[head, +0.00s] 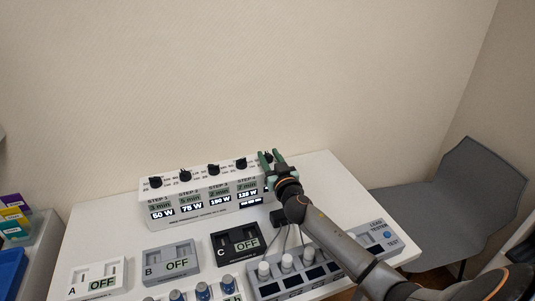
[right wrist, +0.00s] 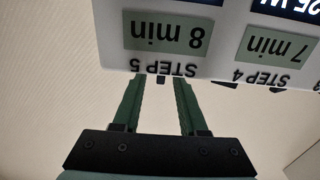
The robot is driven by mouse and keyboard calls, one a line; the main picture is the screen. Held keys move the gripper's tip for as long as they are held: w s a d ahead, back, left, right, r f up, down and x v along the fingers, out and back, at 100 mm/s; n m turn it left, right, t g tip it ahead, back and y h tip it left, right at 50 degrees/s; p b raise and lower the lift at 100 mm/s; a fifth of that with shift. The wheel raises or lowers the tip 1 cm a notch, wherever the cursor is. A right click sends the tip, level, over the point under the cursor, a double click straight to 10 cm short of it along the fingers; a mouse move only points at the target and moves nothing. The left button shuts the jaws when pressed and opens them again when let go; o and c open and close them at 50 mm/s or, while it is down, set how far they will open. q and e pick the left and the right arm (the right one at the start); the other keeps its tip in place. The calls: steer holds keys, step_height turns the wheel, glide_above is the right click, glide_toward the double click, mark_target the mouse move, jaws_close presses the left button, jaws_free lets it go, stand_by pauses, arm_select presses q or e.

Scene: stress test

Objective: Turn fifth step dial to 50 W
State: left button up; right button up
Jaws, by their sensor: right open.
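The white step box (head: 190,216) stands at the back of the table with a row of black dials on top. The fifth dial (head: 268,156) is at its right end, largely covered by my right gripper (head: 270,157). My right gripper is open, its two green fingers over that end of the box. I cannot tell whether the fingers touch the dial. My left gripper is out of view.
Modules A (head: 98,279), B (head: 171,263) and C (head: 236,243) show OFF in front of the box. A grey block with white knobs (head: 287,262) and a lead tester (head: 376,238) lie at the right. A grey chair (head: 440,190) stands beyond the table.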

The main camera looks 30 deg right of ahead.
steer(key=shift+x, duration=0.85)
jaws_close()
